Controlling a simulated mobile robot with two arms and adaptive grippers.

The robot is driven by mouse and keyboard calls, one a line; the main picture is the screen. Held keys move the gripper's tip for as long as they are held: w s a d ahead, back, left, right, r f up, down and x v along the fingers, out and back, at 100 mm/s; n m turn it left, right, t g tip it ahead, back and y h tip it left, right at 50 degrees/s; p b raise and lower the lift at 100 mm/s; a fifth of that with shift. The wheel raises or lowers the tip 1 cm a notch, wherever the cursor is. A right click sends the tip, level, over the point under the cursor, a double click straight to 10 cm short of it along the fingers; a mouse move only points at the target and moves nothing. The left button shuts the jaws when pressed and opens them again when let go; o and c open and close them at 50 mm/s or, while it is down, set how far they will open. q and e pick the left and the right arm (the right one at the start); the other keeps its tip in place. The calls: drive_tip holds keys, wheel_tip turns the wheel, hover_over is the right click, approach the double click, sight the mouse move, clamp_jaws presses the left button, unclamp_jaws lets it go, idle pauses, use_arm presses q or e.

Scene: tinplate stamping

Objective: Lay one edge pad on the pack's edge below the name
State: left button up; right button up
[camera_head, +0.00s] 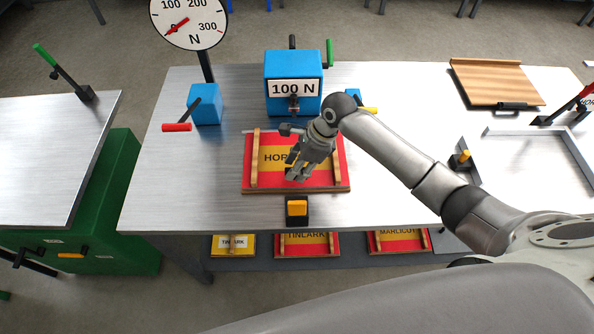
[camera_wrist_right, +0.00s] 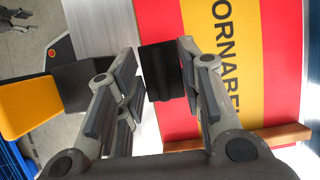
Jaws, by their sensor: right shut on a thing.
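The pack (camera_head: 283,182) is a red panel with a yellow name band (camera_head: 272,158), a wooden strip near its left and right edges. It lies on the steel table. In the right wrist view the name (camera_wrist_right: 226,60) is partly readable on the pack (camera_wrist_right: 165,25). My right gripper (camera_head: 297,174) is over the pack's lower middle. It is shut on a dark, square edge pad (camera_wrist_right: 159,72), seen between the fingers (camera_wrist_right: 158,78) over the pack's edge. I cannot tell whether the pad touches the pack. My left gripper is out of view.
A black block with a yellow top (camera_head: 297,209) stands just in front of the pack. A blue 100 N box (camera_head: 293,75) stands behind it, a blue block with a red handle (camera_head: 205,104) to the left.

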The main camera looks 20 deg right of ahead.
drive_tip(key=shift+f+p, duration=0.45)
drive_tip(key=shift+f, duration=1.15)
drive_tip(key=o, duration=0.8)
drive_tip(key=shift+f, duration=0.1)
drive_tip(key=shift+o, duration=0.2)
drive_tip(key=b+v, duration=0.1)
drive_tip(key=v, duration=1.1)
